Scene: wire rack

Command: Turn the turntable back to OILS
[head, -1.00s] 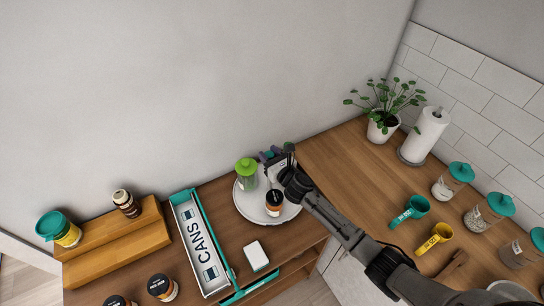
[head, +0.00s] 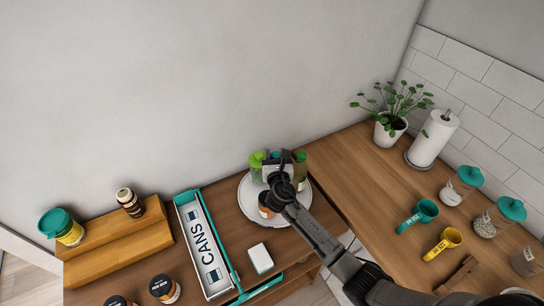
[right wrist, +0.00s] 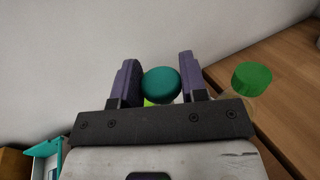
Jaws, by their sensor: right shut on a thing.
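The white round turntable (head: 246,208) stands on the wooden counter and carries several containers. A lime-green-lidded jar (head: 256,160) is at its back left. A dark jar with an orange label (head: 265,205) is near its front left. A green-capped bottle (head: 300,160) is at its back right; its cap shows in the right wrist view (right wrist: 252,78). My right gripper (head: 277,166) reaches over the turntable. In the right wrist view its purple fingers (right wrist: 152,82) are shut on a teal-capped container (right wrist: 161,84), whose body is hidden. No OILS label is readable. My left gripper is out of view.
A white and teal CANS tray (head: 180,208) and a small white box (head: 260,258) are left of and in front of the turntable. A wooden step (head: 115,240) is farther left. The right counter holds mugs (head: 425,210), jars, a paper towel roll (head: 432,138) and a plant (head: 390,128).

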